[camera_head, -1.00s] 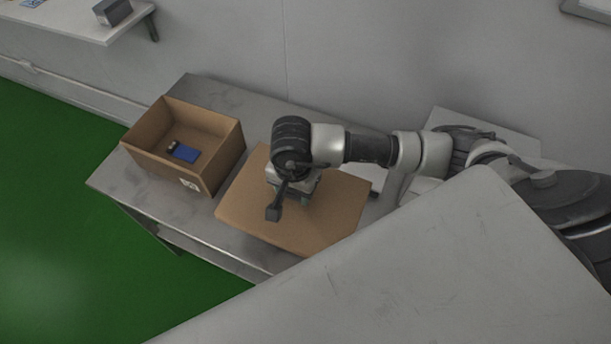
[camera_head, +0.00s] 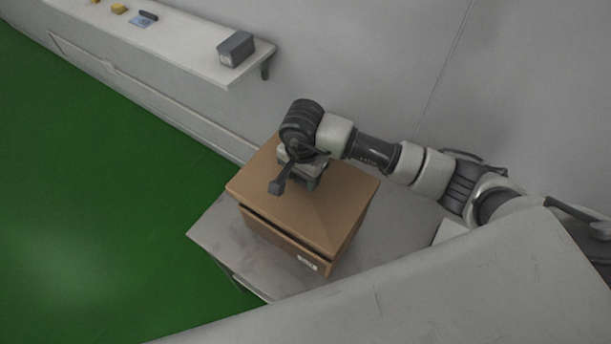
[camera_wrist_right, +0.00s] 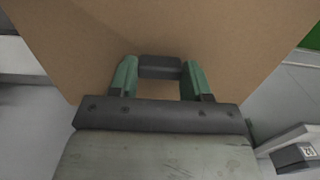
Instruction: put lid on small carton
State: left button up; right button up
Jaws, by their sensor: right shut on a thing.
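The lid (camera_head: 325,205) is a flat brown cardboard panel lying over the small carton (camera_head: 272,238). The carton is a brown box with a white label on its front wall. A dark gap shows between the lid and the carton's front wall, so the lid looks slightly raised or tilted there; I cannot tell whether it touches elsewhere. My right gripper (camera_head: 306,183) is above the lid. In the right wrist view its green fingers (camera_wrist_right: 160,72) are shut on the lid's dark handle (camera_wrist_right: 160,66). The carton's inside is hidden. My left gripper is not in view.
The carton stands on a grey metal table (camera_head: 225,245) with bare surface at its left. A white wall shelf (camera_head: 190,45) at the back left holds a grey box (camera_head: 236,48) and small items. The green floor (camera_head: 90,200) is clear.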

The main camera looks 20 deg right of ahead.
aim_at(304, 185)
jog(key=shift+s+d+f+b, duration=0.1)
jog(key=shift+s+f+b, duration=0.2)
jog(key=shift+f, duration=0.3)
jog(key=shift+f+b, duration=0.3)
jog(key=shift+f, duration=0.05)
jog(key=shift+w+f+b, duration=0.1)
jog(key=shift+f+b, duration=0.35)
jog(key=shift+f, duration=0.45)
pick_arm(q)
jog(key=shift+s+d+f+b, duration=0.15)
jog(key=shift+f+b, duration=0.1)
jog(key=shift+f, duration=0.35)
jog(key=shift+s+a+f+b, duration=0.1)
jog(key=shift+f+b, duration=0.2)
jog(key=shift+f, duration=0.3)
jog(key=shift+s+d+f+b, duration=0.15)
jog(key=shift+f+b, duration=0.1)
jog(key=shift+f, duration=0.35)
pick_arm(e)
jog(key=shift+f, duration=0.75)
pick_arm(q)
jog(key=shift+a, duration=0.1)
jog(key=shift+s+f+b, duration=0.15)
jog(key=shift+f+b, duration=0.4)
